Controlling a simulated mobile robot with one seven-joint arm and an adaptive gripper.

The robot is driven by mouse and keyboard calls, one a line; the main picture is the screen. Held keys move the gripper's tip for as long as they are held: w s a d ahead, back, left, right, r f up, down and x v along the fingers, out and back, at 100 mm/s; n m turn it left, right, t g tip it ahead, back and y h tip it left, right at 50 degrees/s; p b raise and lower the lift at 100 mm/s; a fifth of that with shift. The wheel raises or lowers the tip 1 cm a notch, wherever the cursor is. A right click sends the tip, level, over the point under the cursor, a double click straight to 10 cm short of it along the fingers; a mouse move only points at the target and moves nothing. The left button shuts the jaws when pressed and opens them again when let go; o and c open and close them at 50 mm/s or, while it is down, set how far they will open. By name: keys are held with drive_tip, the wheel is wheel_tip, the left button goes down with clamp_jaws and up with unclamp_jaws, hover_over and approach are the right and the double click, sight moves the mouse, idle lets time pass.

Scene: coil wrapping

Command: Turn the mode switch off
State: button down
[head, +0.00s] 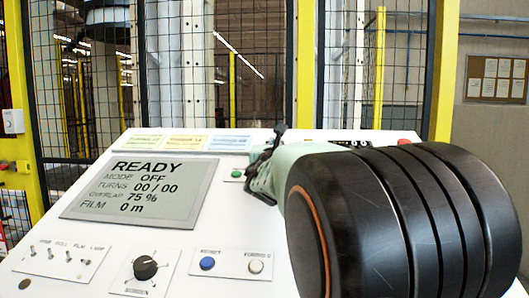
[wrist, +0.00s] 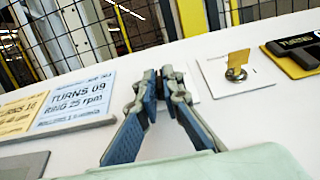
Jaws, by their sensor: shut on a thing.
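My gripper (wrist: 165,74) is shut at the upper part of the sloping white panel; its fingertips meet in front of a small white plate (wrist: 188,90). What they hold is almost wholly hidden between them; by its place on its own plate it appears to be the mode switch, but its lever and label do not show. In the head view my gripper (head: 279,132) is at the panel's back edge, and my dark arm covers the panel's right side. The display (head: 140,190) reads READY, MODE OFF, TURNS 00 / 00, OVERLAP 75 %, FILM 0 m.
A key switch with a yellow tag (wrist: 237,66) stands close right of my fingers. Blue and yellow cards (wrist: 75,103) lie left. A black knob (head: 145,267), toggle switches (head: 57,252), a blue button (head: 207,263) and a white button (head: 256,266) are nearer. Mesh fencing (head: 90,80) stands behind.

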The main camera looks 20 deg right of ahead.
drive_tip(key=shift+f, duration=0.1)
idle(0.3)
drive_tip(key=c, duration=2.1)
unclamp_jaws()
wheel_tip(320, 180, up, 10)
drive_tip(key=shift+s, duration=0.1)
